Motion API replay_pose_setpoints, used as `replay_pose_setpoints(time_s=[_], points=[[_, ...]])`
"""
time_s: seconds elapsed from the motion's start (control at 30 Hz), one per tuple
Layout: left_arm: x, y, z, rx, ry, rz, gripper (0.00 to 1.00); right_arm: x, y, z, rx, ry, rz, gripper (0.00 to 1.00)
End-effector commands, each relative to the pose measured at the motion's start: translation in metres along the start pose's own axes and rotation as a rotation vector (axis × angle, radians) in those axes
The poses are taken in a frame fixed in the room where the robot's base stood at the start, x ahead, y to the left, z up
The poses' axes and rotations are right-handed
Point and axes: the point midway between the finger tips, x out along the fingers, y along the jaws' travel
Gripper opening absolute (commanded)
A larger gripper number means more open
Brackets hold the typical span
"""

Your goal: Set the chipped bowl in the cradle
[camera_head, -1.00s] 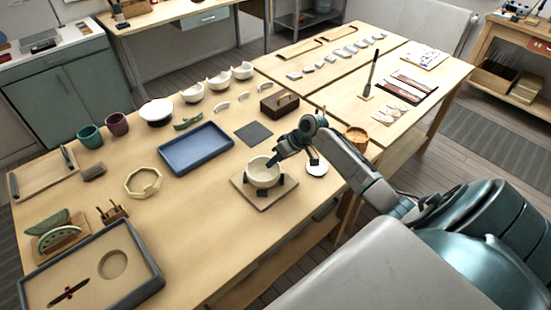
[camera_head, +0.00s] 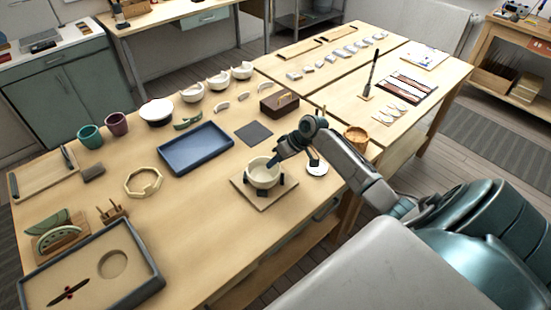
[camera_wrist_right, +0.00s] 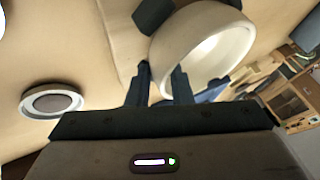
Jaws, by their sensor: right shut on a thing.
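The cream bowl (camera_head: 263,176) sits between the dark posts of the cradle, whose square wooden base (camera_head: 251,196) lies near the table's front edge. My right gripper (camera_head: 275,163) is at the bowl's right rim. In the right wrist view, the bowl (camera_wrist_right: 205,50) is tilted in the picture and its wall passes between the two dark fingers (camera_wrist_right: 160,82), which are shut on it. A dark cradle post (camera_wrist_right: 153,14) shows beside the bowl. I cannot make out the chip. My left gripper is not in view.
A small white dish (camera_head: 317,169) with a dark centre lies right of the cradle. A blue tray (camera_head: 196,149), a dark square mat (camera_head: 254,133) and an octagonal ring (camera_head: 143,183) lie behind and left. Several other bowls stand at the back. The table front-left of the cradle is clear.

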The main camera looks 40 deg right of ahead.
Motion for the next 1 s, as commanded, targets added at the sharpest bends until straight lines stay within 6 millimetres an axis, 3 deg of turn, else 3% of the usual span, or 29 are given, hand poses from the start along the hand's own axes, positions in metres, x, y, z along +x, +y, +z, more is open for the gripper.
replay_pose_setpoints(time_s=[0.2, 0.23, 0.33, 0.57, 0.67, 1.0], points=[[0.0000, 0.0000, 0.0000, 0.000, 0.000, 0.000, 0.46, 0.0003, 0.0000, -0.0001, 0.000, 0.001, 0.000, 0.00], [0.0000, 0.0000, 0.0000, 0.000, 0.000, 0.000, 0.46, 0.0003, -0.0001, -0.0001, 0.000, 0.001, 0.000, 0.23], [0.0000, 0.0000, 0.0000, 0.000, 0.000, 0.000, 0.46, 0.0003, -0.0001, -0.0001, 0.000, 0.001, 0.000, 0.43], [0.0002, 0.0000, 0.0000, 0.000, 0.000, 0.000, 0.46, 0.0006, 0.0003, 0.0006, 0.000, -0.001, 0.000, 0.47], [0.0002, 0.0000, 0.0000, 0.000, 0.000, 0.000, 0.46, 0.0006, 0.0002, 0.0005, 0.000, -0.001, 0.000, 0.67], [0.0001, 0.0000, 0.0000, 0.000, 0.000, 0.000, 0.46, 0.0005, 0.0001, 0.0003, 0.000, 0.000, 0.000, 0.67]])
